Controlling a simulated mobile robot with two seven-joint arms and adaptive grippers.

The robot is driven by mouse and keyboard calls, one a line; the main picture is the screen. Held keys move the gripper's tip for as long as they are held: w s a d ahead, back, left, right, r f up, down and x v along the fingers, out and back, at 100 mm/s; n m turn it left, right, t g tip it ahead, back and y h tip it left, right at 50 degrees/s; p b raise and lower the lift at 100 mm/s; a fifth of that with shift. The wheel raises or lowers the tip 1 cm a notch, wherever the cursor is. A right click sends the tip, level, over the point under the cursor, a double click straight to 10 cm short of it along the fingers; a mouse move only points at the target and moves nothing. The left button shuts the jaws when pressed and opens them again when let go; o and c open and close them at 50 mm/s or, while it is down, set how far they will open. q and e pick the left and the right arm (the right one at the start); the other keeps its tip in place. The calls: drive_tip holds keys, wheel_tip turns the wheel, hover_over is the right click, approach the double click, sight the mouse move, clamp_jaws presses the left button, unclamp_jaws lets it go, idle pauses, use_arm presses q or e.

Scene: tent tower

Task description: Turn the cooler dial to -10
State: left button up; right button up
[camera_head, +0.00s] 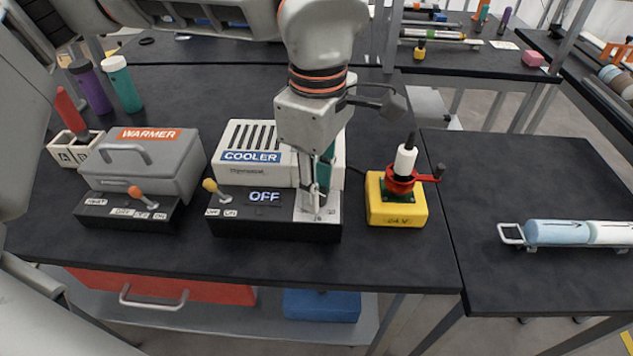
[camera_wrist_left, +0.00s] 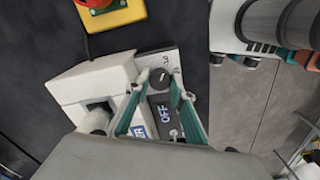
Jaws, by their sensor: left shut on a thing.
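The cooler (camera_head: 250,165) is a white vented box labelled COOLER on the dark table. Its black control base has a yellow-knobbed lever (camera_head: 210,185), an OFF display (camera_head: 264,197) and a light dial plate (camera_head: 330,213) at the right end. My left gripper (camera_head: 318,208) points down over this plate, hiding most of the dial. In the left wrist view the dark round dial (camera_wrist_left: 160,77) sits between the fingertips of my left gripper (camera_wrist_left: 159,82), which is shut on it. The display reads OFF there too (camera_wrist_left: 165,113). I cannot read the dial's setting. My right gripper is not in view.
A grey warmer (camera_head: 150,165) with an orange-knobbed lever stands left of the cooler. A yellow box (camera_head: 397,215) with a red handle stands close on the right. Bottles (camera_head: 121,84) stand at the back left. The table front is clear.

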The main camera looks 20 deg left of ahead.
use_arm(q)
drive_tip(key=shift+o, duration=0.2)
drive_tip(key=shift+n, duration=0.3)
drive_tip(key=shift+c, duration=0.2)
drive_tip(key=o, duration=1.1)
drive_tip(key=shift+o, duration=0.2)
drive_tip(key=shift+r, duration=0.15)
drive_tip(key=shift+w+r, duration=0.1)
drive_tip(key=shift+r, duration=0.15)
wheel_tip(320, 180, up, 7)
drive_tip(key=shift+r, duration=0.15)
drive_tip(key=shift+s, duration=0.2)
drive_tip(key=shift+s, duration=0.1)
